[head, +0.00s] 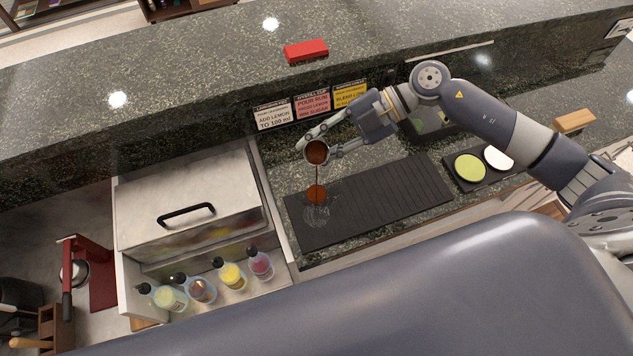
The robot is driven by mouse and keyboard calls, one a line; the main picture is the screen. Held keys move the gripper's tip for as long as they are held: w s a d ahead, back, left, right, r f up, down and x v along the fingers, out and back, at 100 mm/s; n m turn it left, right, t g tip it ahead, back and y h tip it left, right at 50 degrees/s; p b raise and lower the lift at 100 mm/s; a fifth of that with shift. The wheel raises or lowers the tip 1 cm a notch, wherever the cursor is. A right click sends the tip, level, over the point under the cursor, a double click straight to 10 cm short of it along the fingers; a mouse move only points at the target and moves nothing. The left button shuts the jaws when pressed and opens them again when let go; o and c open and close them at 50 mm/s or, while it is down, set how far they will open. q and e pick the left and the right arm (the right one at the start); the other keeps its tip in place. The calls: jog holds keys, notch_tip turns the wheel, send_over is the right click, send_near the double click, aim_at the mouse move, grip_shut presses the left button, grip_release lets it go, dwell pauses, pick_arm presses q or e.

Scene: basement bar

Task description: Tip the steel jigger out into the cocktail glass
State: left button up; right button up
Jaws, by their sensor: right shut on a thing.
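My right gripper (340,145) is shut on the steel jigger (318,152), holding it tilted above the black bar mat (400,190). Brown-red liquid shows in the jigger's mouth, and a thin stream runs down from it. The clear cocktail glass (319,214) stands on the left part of the mat, below the jigger. Brown-red liquid shows in the glass where the stream ends. The jigger and the glass are apart. My left gripper is not in view.
Several bottles (230,275) stand in a row left of the mat, before a lidded steel bin (190,195). Recipe cards (312,104) lean behind the mat. A tray with green and white discs (470,167) lies to the right. A red block (306,51) sits on the raised counter.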

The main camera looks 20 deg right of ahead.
jog(key=shift+w+f+n+t+h+b, duration=0.1)
jog(key=shift+f+n+t+h+b, duration=0.35)
jog(key=shift+b, duration=0.7)
jog(key=shift+f+n+t+h+b, duration=0.15)
jog(key=shift+n+t+b, duration=0.45)
jog(key=shift+b, duration=0.5)
grip_shut()
jog(key=shift+r+n+t+b, duration=0.45)
jog(key=shift+t+b, duration=0.1)
jog(key=shift+b, duration=0.2)
dwell(0.5)
